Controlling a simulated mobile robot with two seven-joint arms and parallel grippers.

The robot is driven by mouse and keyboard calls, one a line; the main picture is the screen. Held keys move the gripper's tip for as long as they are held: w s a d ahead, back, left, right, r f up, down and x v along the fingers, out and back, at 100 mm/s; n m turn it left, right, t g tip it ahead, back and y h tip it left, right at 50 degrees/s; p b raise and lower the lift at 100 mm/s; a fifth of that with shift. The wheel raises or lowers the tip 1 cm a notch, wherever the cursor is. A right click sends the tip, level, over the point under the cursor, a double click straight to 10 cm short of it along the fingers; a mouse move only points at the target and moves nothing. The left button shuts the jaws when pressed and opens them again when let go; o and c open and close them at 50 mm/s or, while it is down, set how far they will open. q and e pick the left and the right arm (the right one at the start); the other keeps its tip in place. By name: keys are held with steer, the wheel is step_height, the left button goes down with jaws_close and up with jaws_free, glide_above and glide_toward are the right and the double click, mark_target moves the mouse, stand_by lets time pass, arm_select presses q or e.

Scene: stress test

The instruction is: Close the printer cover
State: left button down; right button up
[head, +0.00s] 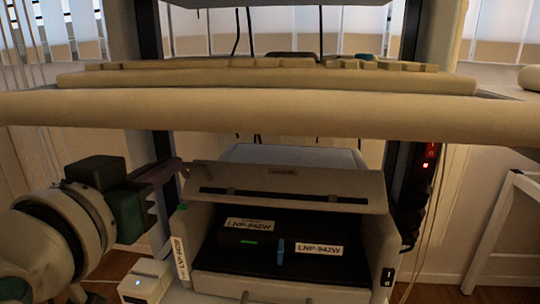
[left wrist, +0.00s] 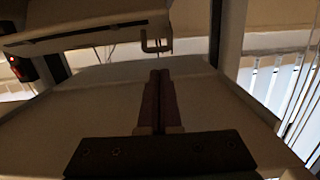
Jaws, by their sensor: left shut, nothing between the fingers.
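The printer (head: 383,250) stands on a lower shelf in the head view. Its cover (head: 285,185) is raised and tilted, leaving the dark inside open. Two dark cartridges labelled LNP-942W (head: 250,226) show inside, with a blue tab (head: 280,252) between the labels. My left gripper (head: 182,166) is at the cover's upper left corner; whether it touches is unclear. In the left wrist view my left gripper (left wrist: 160,73) is shut and empty, its fingers in front of a broad pale panel (left wrist: 100,105), which I cannot identify for certain. My right gripper is in neither view.
A thick pale desk edge (head: 270,115) with a keyboard (head: 250,65) runs above the printer, limiting room overhead. Dark upright posts stand on both sides. A small white box (head: 145,281) sits left of the printer. A power strip with red lights (head: 430,155) hangs at the right.

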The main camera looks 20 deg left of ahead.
arm_select(q)
steer(key=b+x, duration=0.1)
steer(key=x, duration=0.4)
steer(key=shift+w, duration=0.25)
steer(key=shift+f, duration=0.15)
